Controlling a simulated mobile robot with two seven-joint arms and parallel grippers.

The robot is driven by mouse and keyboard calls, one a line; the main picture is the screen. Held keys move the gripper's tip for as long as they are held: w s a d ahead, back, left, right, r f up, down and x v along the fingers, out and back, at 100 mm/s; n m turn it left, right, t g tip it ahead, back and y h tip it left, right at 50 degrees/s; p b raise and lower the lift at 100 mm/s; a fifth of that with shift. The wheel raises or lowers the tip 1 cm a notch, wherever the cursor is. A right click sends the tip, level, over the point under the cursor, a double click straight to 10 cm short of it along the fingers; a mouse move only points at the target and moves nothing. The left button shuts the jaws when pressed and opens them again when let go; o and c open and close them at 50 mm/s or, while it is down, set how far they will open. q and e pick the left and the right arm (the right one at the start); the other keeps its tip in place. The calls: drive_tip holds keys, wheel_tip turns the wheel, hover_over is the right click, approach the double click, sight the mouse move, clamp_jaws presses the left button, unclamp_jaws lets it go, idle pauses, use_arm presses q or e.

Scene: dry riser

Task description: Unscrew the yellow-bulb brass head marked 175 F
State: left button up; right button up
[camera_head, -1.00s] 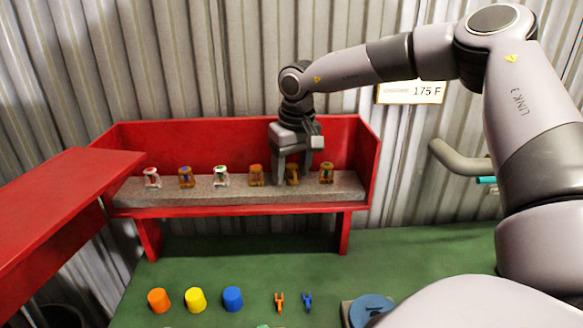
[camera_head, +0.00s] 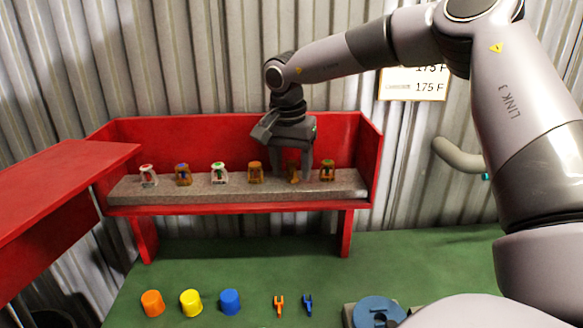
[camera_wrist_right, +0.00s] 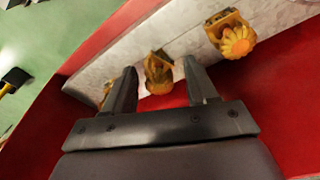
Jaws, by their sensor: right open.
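A row of small sprinkler heads stands on a grey stone strip (camera_head: 235,194) in the red cabinet. My right gripper (camera_head: 292,178) is open and points down, its fingers on either side of a brass head (camera_head: 294,176), second from the right. In the right wrist view this brass head (camera_wrist_right: 158,76) sits between the two open fingers, apart from them. Its bulb colour is too small and shaded to tell. Another brass head (camera_wrist_right: 232,38) with a petalled top stands to the right there. My left gripper is in neither view.
A brass head with a green top (camera_head: 327,171) stands close right of my gripper, and another brass head (camera_head: 255,173) close left. The cabinet's red back wall (camera_head: 215,135) is near. A sign (camera_head: 414,87) on the wall reads 175 F. Coloured caps (camera_head: 191,303) stand on the green table.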

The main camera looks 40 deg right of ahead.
drive_tip(key=m, duration=0.3)
drive_tip(key=shift+m+g, duration=0.3)
drive_tip(key=shift+m, duration=0.1)
drive_tip(key=m, duration=0.3)
clamp_jaws()
drive_tip(key=n, duration=0.2)
drive_tip(key=shift+n+p, duration=0.3)
drive_tip(key=shift+p, duration=0.05)
drive_tip(key=n, duration=0.3)
